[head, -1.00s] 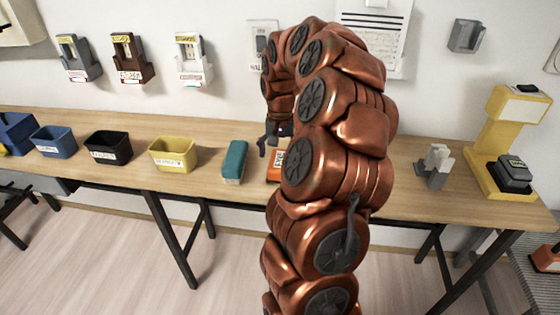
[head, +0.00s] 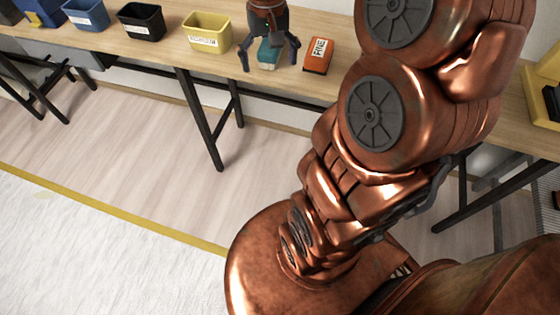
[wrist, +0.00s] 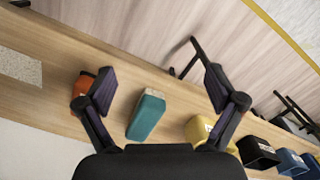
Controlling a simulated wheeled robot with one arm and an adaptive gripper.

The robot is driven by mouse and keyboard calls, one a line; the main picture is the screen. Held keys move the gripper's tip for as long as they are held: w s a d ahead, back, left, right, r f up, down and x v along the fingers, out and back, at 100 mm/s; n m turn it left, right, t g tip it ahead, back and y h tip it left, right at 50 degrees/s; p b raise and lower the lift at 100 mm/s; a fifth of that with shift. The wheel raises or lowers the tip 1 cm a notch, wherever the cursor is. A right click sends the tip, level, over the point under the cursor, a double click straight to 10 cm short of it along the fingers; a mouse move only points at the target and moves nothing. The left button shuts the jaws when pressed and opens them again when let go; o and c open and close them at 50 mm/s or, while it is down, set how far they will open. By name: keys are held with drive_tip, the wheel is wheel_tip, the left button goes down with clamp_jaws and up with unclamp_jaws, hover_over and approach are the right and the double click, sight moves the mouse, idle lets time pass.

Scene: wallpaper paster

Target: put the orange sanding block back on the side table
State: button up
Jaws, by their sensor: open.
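The orange sanding block (head: 318,55), with a white label reading FINE, lies on the long wooden workbench (head: 340,26). A teal block (head: 268,54) lies just left of it. My gripper (head: 270,60) is open and empty above the teal block, its fingers on either side of it. In the wrist view, the teal block (wrist: 147,115) shows between the open fingers (wrist: 160,84). The orange block (wrist: 83,85) is partly hidden behind the left finger there.
Left of the teal block stand a yellow bin (head: 207,32), a black bin (head: 141,20) and a blue bin (head: 87,14). A yellow stand (head: 545,85) is at the right edge. Bench legs (head: 200,118) stand below; the floor in front is open.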

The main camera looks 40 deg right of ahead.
drive_tip(key=s+a+f+n+g, duration=0.1)
drive_tip(key=s+a+f+n, duration=0.1)
drive_tip(key=s+a, duration=0.4)
drive_tip(key=s+a+f+n, duration=0.2)
drive_tip(key=s+a, duration=0.4)
drive_tip(key=s, duration=0.7)
drive_tip(key=shift+s+a+f+n+g, duration=0.25)
drive_tip(key=shift+s+f+n+g, duration=0.05)
drive_tip(key=shift+s+n+g, duration=0.1)
